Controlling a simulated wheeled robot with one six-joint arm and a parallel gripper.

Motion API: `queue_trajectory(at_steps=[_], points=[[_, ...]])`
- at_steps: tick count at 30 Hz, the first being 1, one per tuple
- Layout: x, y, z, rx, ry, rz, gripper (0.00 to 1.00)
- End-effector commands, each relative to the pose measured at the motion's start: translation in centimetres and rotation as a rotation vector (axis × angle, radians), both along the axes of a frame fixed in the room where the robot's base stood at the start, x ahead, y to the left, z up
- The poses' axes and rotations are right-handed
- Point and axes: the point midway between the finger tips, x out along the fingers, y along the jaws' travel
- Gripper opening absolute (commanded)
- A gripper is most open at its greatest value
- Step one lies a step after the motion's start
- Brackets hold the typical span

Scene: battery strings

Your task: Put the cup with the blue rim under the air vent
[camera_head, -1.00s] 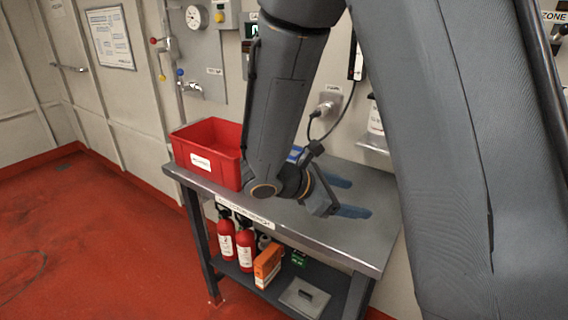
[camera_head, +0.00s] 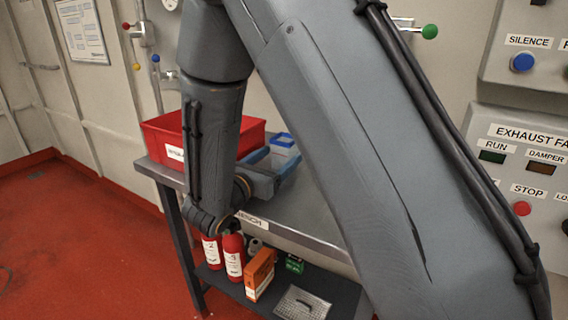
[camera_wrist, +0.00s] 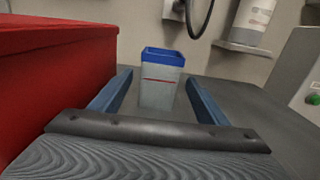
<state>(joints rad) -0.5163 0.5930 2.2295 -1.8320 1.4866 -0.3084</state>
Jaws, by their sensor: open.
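The cup with the blue rim (camera_wrist: 161,88) stands upright on the metal bench in the wrist view. It is a pale, square-sided cup with a red line across its front. My gripper (camera_wrist: 158,76) is open, with one blue finger on each side of the cup and a visible gap to each. In the head view the cup (camera_head: 284,141) shows beyond my gripper (camera_head: 280,158), its lower part hidden by a finger. I see no air vent in either view.
A red bin (camera_head: 164,134) stands on the bench (camera_head: 292,222) left of the cup, close to my left finger. A wall bottle (camera_wrist: 250,20) and cable are behind. Fire extinguishers (camera_head: 233,254) and an orange box (camera_head: 261,272) are on the lower shelf. An exhaust fan panel (camera_head: 520,170) is at right.

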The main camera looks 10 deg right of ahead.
Motion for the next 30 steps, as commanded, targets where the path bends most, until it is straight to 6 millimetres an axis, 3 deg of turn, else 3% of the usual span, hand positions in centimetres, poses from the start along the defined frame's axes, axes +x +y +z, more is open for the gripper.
queue_trajectory(at_steps=[20,30], points=[[5.1,-5.2,0.5,0.001,0.001,-0.008,0.69],[5.7,-5.7,0.5,0.001,0.0,-0.005,0.69]])
